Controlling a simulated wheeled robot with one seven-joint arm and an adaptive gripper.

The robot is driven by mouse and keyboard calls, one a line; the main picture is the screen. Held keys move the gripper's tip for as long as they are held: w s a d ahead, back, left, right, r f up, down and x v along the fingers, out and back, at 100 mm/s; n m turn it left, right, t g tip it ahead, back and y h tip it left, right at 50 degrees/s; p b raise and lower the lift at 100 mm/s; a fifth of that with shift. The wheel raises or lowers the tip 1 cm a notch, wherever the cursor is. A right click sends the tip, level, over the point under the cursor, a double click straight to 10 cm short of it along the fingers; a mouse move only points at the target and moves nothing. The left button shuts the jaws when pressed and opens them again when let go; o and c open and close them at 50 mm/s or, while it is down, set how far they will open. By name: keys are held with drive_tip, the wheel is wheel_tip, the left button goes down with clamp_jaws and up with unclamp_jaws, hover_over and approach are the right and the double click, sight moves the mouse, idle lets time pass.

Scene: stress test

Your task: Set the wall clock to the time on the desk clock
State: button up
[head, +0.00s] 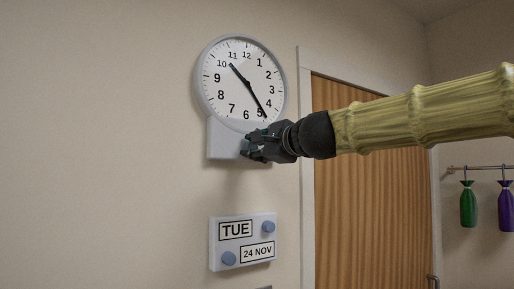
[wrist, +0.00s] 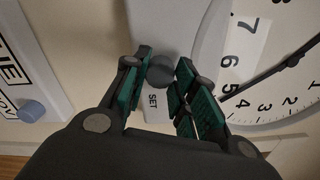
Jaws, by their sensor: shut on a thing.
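The round white wall clock (head: 225,95) hangs upper middle in the head view. Its short hand points between 10 and 11 and its long hand close to 5. A pale box (head: 222,140) sits under the dial. My gripper (head: 254,145) is at this box and hides its knob there. In the wrist view, the round grey knob (wrist: 160,72) lies between my green-padded fingertips, beside the word SET. My gripper is shut on this knob. Part of the clock face (wrist: 262,60) shows at the right. No desk clock is in view.
A calendar panel (head: 217,254) reading TUE, 24 NOV, with two blue knobs, is on the wall below; its edge also shows in the wrist view (wrist: 30,60). A wooden door (head: 375,215) stands behind my arm. Green (head: 468,206) and purple (head: 505,208) items hang from a rail.

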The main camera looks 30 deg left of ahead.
drive_tip(key=shift+m, duration=0.4)
drive_tip(key=o, duration=1.1)
drive_tip(key=shift+a, duration=0.25)
drive_tip(key=shift+c, duration=0.2)
drive_tip(key=shift+d, duration=0.2)
drive_tip(key=shift+d, duration=0.15)
drive_tip(key=v, duration=1.1)
drive_tip(key=shift+s+d, duration=0.2)
drive_tip(key=shift+s, duration=0.05)
